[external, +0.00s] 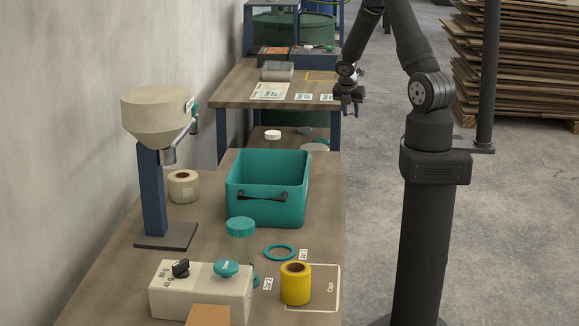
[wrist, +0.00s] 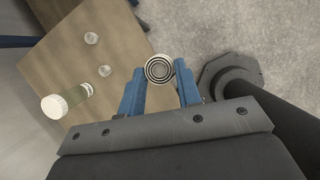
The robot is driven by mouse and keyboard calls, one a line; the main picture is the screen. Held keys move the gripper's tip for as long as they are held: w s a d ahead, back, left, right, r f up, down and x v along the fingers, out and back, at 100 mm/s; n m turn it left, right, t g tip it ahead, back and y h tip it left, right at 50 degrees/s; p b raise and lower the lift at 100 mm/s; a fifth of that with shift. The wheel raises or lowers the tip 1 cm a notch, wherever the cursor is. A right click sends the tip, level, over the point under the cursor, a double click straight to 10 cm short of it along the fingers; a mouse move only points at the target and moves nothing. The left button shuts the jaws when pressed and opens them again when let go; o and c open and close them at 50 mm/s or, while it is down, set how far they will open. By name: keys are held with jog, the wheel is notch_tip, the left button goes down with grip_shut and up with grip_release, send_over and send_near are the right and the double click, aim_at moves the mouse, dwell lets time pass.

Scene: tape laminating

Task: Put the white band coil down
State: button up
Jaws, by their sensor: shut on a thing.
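The white band coil (wrist: 159,69) shows end-on in the wrist view as a pale ring with a dark spiral inside. My gripper (wrist: 160,74) is shut on it, with one blue finger on each side. In the external view my gripper (external: 351,103) hangs beside the right edge of the far table (external: 228,88). I cannot make out the coil there. In the wrist view the coil appears near a brown tabletop's edge (wrist: 115,45), with grey floor to its right. The coil's height above any surface is unclear.
The near table holds a teal bin (external: 267,170), a yellow roll (external: 296,284), a cream roll (external: 183,187) and a hopper stand (external: 152,190).

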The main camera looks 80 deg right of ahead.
notch_tip(320, 180, up, 11)
jog(key=w+a+n+t, duration=0.2)
jog(key=w+a+n, duration=0.3)
jog(key=w+a, duration=1.2)
jog(key=w+a+n, duration=0.2)
jog(key=a, duration=0.9)
jog(key=w+a+n+t, duration=0.1)
jog(key=w+a+n, duration=0.1)
jog(key=a, duration=0.8)
jog(key=w+a+n+t+y, duration=0.1)
jog(key=w+a+n, duration=0.1)
jog(key=a, duration=0.9)
jog(key=shift+w+a+f+n, duration=0.1)
jog(key=shift+a+f+n, duration=0.25)
jog(key=shift+n, duration=0.15)
jog(key=s+a+n+t, duration=0.1)
jog(key=s+a+n, duration=0.25)
jog(key=a, duration=0.85)
jog(key=n+y, duration=0.2)
jog(key=n, duration=0.2)
send_over(319, 227)
jog(key=s, duration=0.2)
notch_tip(319, 227, down, 4)
jog(key=shift+t+y, duration=0.3)
jog(key=shift+w+a+f, duration=0.15)
jog(key=shift+f, duration=2.55)
jog(key=shift+w+a+f, duration=0.15)
jog(key=shift+f, duration=2.55)
jog(key=shift+f, duration=0.15)
